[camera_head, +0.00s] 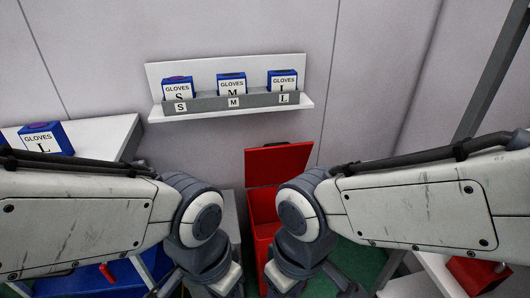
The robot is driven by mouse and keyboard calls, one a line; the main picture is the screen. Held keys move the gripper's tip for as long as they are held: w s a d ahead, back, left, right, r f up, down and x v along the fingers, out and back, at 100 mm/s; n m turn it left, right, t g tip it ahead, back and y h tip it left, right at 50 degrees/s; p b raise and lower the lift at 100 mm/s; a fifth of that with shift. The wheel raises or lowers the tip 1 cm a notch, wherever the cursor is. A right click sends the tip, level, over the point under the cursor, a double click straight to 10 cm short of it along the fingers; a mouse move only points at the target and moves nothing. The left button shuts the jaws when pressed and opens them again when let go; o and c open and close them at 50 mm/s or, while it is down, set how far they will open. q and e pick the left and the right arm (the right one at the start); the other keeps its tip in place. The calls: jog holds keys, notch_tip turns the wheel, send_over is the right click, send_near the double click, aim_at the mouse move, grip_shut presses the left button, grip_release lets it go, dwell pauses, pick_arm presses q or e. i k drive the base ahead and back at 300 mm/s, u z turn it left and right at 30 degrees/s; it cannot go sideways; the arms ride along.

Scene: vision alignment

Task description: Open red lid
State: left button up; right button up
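A red lid (279,165) stands raised against the wall side of a red bin (262,232), so the bin's top looks open. The bin stands low, between my two arms. My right arm's wrist links cover the bin's right part and some of the lid's lower right edge. Both arms reach in from the sides and bend down at the middle. Only arm and wrist links show at the bottom edge; neither gripper's fingers are in view. I cannot tell whether either hand touches the bin.
A wall shelf (301,104) holds blue-and-white glove boxes marked S (178,88), M (232,85) and L (283,82). Another L glove box (46,139) sits on a white table (106,131) at left. A blue object (90,283) shows lower left, a red one (474,273) lower right.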

aim_at(277, 163)
jog(key=u, duration=0.6)
jog(key=i, duration=1.35)
jog(key=z, duration=0.4)
